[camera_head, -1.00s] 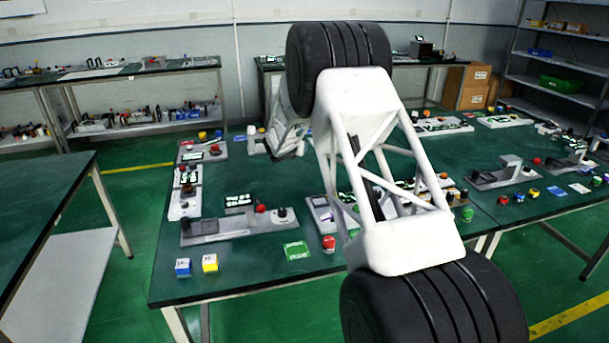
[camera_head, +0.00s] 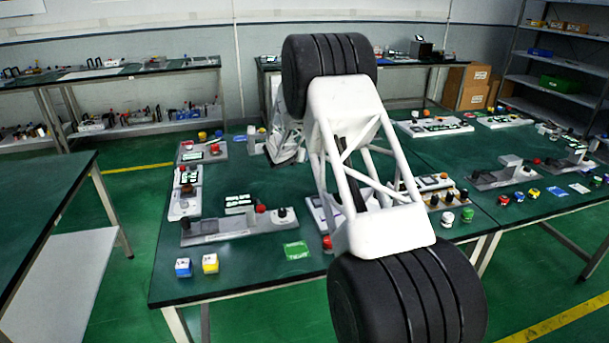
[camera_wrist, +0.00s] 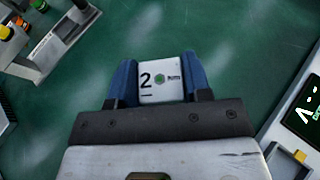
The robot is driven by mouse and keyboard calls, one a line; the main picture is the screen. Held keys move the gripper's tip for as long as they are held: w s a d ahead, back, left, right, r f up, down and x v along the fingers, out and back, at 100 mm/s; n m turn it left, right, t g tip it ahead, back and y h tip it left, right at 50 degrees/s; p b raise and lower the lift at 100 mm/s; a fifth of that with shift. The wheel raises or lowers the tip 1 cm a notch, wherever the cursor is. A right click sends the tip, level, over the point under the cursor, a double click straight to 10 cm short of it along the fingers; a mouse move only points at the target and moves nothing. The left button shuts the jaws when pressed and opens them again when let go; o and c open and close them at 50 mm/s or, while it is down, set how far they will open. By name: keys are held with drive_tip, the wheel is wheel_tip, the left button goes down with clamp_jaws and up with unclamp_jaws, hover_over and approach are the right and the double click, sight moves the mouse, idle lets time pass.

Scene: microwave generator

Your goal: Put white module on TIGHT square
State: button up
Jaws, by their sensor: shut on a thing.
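A white module (camera_wrist: 160,80) with a "2" and a small green mark sits between the two blue fingers of my gripper (camera_wrist: 159,78) in the wrist view. The fingers are shut on its left and right sides. Green tabletop lies below it, with the module apart from other objects in that view. In the head view my own arm hides the fingers and the held module. I cannot make out the word TIGHT on any square in these frames.
A display device (camera_wrist: 302,115) is at right in the wrist view.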

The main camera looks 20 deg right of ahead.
drive_tip(key=shift+f, duration=0.1)
hover_over(301, 181)
drive_tip(key=shift+d+f, duration=0.1)
drive_tip(key=shift+f, duration=2.9)
drive_tip(key=shift+f, duration=1.9)
drive_tip(key=shift+f, duration=0.15)
drive_tip(key=o, duration=1)
drive_tip(key=shift+r, duration=0.2)
